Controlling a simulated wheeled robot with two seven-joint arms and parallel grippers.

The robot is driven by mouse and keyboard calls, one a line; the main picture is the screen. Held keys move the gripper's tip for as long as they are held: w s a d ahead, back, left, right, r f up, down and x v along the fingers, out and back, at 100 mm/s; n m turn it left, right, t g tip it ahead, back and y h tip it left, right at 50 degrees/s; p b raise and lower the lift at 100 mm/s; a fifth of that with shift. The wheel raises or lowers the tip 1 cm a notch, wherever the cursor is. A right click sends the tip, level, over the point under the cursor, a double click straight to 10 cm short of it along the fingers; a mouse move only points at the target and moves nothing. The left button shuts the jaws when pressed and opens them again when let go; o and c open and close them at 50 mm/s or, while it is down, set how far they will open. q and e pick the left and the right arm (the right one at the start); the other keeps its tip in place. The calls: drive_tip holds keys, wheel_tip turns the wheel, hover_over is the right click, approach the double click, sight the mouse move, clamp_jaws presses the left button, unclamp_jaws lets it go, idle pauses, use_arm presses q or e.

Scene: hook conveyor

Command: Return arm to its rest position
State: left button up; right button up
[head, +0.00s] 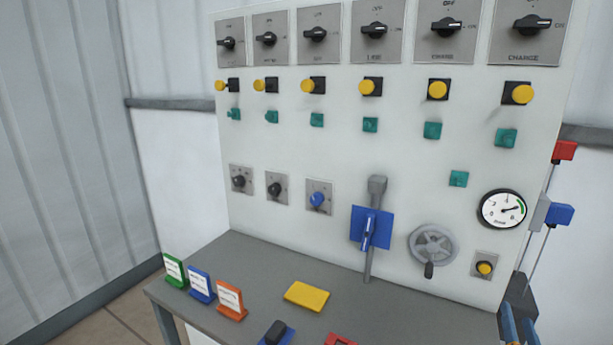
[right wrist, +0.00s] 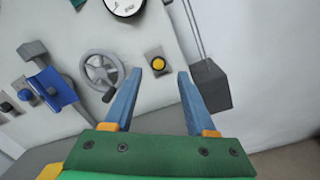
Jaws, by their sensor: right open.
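My right gripper (head: 518,318) shows only in part at the lower right edge of the head view, with its blue fingers in front of the panel's right side. In the right wrist view its two blue fingers (right wrist: 159,74) stand wide apart with nothing between them. Beyond the fingertips are a round yellow button (right wrist: 155,63) and a dark box (right wrist: 209,88) hanging on thin rods; I cannot tell how far off they are. My left gripper is in neither view.
The upright white panel (head: 270,150) carries knobs, buttons, a blue lever (head: 368,228), a handwheel (head: 433,247) and a gauge (head: 502,209). The grey table (head: 240,255) below holds green, blue and orange stands and a yellow block (head: 307,296). Red and blue blocks are at the panel's right edge.

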drive_tip(key=s+d+f+m+g, duration=0.5)
drive_tip(key=s+d+f, duration=0.25)
drive_tip(key=f, duration=0.25)
drive_tip(key=s+d+f+m+g, duration=0.5)
drive_tip(key=s+d+f, duration=0.25)
drive_tip(key=f, duration=0.25)
drive_tip(key=s+d+f+m+g, duration=0.2)
drive_tip(key=s+m, duration=0.2)
drive_tip(key=s, duration=0.3)
drive_tip(key=s+d+f+m+g, duration=0.2)
drive_tip(key=s+d+m, duration=0.1)
drive_tip(key=s, duration=0.4)
drive_tip(key=s+a+f+m+g+y, duration=0.1)
drive_tip(key=s+a+f+m+y, duration=0.15)
drive_tip(key=a+f, duration=0.7)
drive_tip(key=s+a+f+m+y, duration=0.1)
drive_tip(key=s+a+f+y, duration=0.35)
drive_tip(key=a, duration=0.75)
drive_tip(key=a+f+y, duration=0.1)
drive_tip(key=a+f, duration=0.2)
drive_tip(key=a, duration=0.8)
drive_tip(key=a+f+m+y, duration=0.1)
drive_tip(key=a+f, duration=0.2)
drive_tip(key=a, duration=0.9)
drive_tip(key=shift+s+a, duration=0.2)
drive_tip(key=shift+a, duration=0.1)
drive_tip(key=shift+d+f, duration=0.1)
